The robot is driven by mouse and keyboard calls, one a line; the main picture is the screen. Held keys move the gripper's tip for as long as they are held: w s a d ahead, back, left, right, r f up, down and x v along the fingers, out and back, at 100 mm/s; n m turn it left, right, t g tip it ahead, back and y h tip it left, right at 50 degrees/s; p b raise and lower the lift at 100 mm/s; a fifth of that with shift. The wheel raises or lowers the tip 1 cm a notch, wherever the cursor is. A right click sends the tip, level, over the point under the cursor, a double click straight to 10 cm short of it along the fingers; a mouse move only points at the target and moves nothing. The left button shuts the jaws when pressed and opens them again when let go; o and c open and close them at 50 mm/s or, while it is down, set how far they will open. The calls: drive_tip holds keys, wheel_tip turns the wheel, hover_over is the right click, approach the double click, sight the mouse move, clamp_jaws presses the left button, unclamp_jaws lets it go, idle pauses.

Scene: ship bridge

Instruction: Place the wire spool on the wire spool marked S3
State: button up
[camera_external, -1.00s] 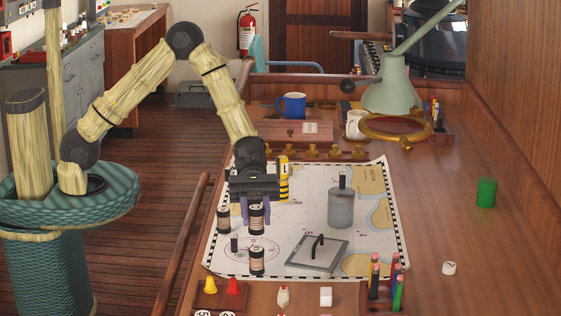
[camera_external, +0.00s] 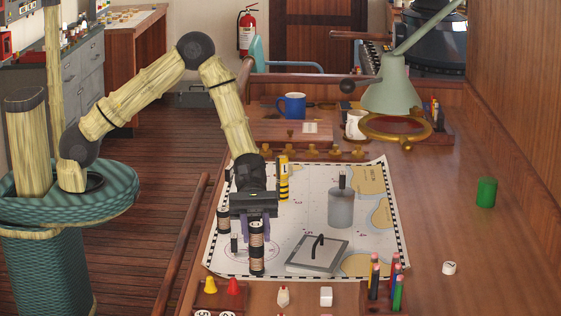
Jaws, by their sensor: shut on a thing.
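My gripper (camera_external: 256,217) points down over the chart's lower left and is shut on a dark wire spool (camera_external: 257,232) with a pale band. Directly below it, a second upright wire spool (camera_external: 257,260) stands on the chart. The two line up as one column, and the held spool's bottom appears to meet the lower spool's top. Another wire spool (camera_external: 223,220) stands just to the left, partly behind my gripper. The spools' markings are too small to read, so I cannot tell which is S3.
The chart (camera_external: 307,185) carries a grey cylinder (camera_external: 341,208), a grey plate with a handle (camera_external: 317,252), a yellow-black object (camera_external: 283,182) and a small dark piece (camera_external: 234,243). Pencils (camera_external: 398,290) stand at the front. The table's right side is mostly clear.

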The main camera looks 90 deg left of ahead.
drive_tip(key=o, duration=1)
drive_tip(key=shift+f, duration=0.1)
drive_tip(key=shift+c, duration=0.2)
drive_tip(key=shift+r, duration=0.25)
drive_tip(key=shift+a, duration=0.35)
drive_tip(key=b+v, duration=0.2)
drive_tip(key=v, duration=0.9)
drive_tip(key=shift+a+b, duration=0.15)
drive_tip(key=shift+b, duration=0.15)
drive_tip(key=shift+s, duration=0.1)
